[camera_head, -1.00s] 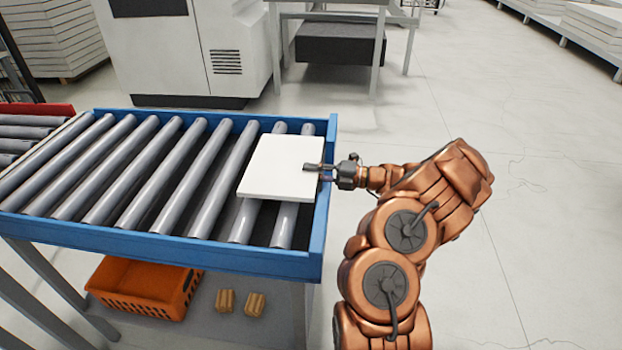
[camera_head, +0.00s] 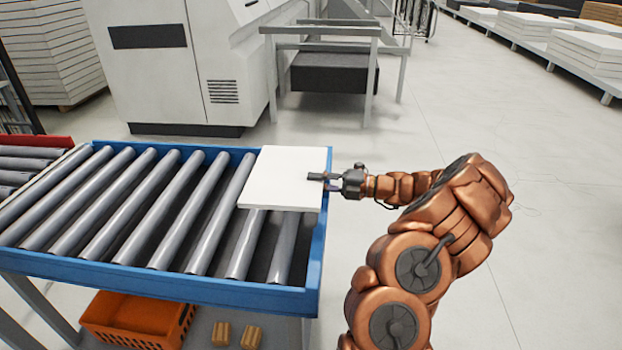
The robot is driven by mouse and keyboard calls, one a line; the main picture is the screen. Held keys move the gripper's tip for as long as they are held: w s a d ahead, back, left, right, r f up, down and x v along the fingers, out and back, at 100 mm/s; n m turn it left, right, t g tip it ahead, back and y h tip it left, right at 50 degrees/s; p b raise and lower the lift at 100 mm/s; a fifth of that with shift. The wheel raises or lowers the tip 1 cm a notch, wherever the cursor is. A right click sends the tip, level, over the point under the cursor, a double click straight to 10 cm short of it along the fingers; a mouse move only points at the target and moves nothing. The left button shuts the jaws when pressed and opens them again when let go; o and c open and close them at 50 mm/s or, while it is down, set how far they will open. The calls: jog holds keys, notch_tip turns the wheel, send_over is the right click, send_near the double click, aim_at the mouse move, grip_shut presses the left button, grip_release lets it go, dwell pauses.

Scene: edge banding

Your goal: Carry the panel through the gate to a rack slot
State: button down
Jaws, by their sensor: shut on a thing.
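The white panel (camera_head: 284,174) is held flat over the right end of the blue-framed roller conveyor (camera_head: 160,289). It covers the upper parts of the last rollers. My gripper (camera_head: 322,178) is shut on the panel's right edge, one finger lying on its top face. The lower finger is mostly hidden. Whether the panel touches the rollers or hangs just above them I cannot tell. I cannot make out a gate or a rack slot for certain.
A grey-white machine (camera_head: 160,60) stands behind the conveyor, with a grey metal frame (camera_head: 320,45) beside it. An orange crate (camera_head: 140,320) and two small wooden blocks (camera_head: 236,334) are under the conveyor. Stacked panels (camera_head: 585,50) line the far right. The floor (camera_head: 480,130) on the right is open.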

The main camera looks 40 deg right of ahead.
aim_at(275, 185)
jog(key=s+d+r+p, duration=0.6)
jog(key=d+r+p, duration=0.1)
jog(key=r+p, duration=0.1)
jog(key=shift+s+p, duration=0.3)
jog(key=shift+s, duration=0.05)
dwell(0.5)
jog(key=shift+a, duration=0.15)
jog(key=shift+g, duration=0.3)
jog(key=x, duration=0.6)
jog(key=f+x, duration=0.1)
jog(key=x, duration=0.2)
jog(key=shift+s+a+b, duration=0.1)
jog(key=shift+a+b, duration=0.2)
jog(key=shift+a, duration=0.1)
jog(key=shift+n+y, duration=0.4)
jog(key=w+a, duration=0.1)
jog(key=a, duration=0.2)
jog(key=w+a+f, duration=0.1)
jog(key=w+a, duration=0.1)
jog(key=a, duration=0.1)
jog(key=w+a, duration=0.2)
jog(key=a, duration=0.1)
jog(key=shift+a+f+b, duration=0.3)
jog(key=shift+a+f, duration=0.1)
jog(key=w+a+f+n+g+y, duration=0.1)
jog(key=w+a+f, duration=0.1)
jog(key=a, duration=1.3)
jog(key=shift+f+g+b, duration=0.3)
jog(key=shift+f+b, duration=0.05)
jog(key=shift+f, duration=0.15)
